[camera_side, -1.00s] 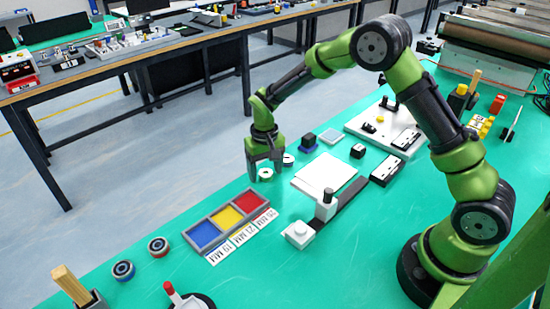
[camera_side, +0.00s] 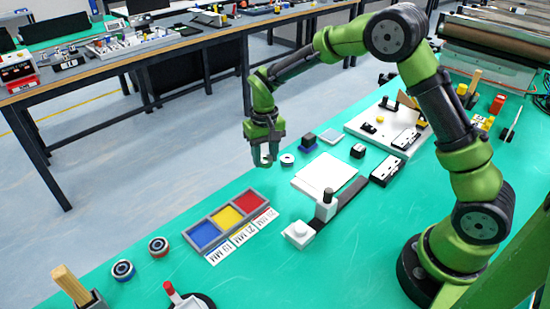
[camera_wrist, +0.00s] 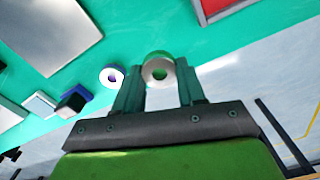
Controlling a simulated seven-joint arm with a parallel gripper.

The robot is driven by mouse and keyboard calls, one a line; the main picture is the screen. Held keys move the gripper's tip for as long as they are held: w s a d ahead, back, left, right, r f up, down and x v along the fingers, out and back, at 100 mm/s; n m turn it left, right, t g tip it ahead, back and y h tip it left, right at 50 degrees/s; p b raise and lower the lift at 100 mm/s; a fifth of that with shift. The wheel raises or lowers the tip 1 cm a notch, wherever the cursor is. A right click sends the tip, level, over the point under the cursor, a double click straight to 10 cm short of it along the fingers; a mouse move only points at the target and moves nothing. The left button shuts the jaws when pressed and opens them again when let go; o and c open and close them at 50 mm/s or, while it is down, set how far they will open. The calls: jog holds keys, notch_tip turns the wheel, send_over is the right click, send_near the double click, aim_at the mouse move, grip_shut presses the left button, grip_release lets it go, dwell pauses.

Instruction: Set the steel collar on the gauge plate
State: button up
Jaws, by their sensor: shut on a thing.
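My gripper (camera_side: 264,157) is shut on a steel collar, a pale metal ring, and holds it above the green mat. The held steel collar (camera_wrist: 159,70) shows between the fingertips in the wrist view. A second, similar ring (camera_side: 287,160) lies on the mat just right of the gripper; it also shows in the wrist view (camera_wrist: 112,76). A flat white plate (camera_side: 326,174) lies to the right of the gripper, its top empty. I cannot tell for sure whether this or the small grey square plate (camera_side: 334,135) behind it is the gauge plate.
A tray with blue, yellow and red compartments (camera_side: 215,250) lies in front, with size labels beside it. A dark block with a blue part (camera_side: 308,143) stands close to the right. A white-ended dark bar fixture (camera_side: 326,208) stands before the white plate. Two rings (camera_side: 123,270) lie front left.

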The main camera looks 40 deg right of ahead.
jog(key=r, duration=0.2)
jog(key=d+r, duration=0.1)
jog(key=r, duration=0.2)
jog(key=shift+d+r, duration=0.4)
jog(key=s+d+m, duration=0.1)
jog(key=s+d, duration=0.2)
jog(key=d, duration=0.2)
jog(key=n, duration=0.1)
send_over(327, 172)
notch_tip(327, 172, down, 4)
jog(key=shift+s+a+f, duration=0.1)
jog(key=shift+f, duration=2.65)
jog(key=shift+f, duration=0.15)
jog(key=o, duration=1.1)
jog(key=shift+c, duration=0.2)
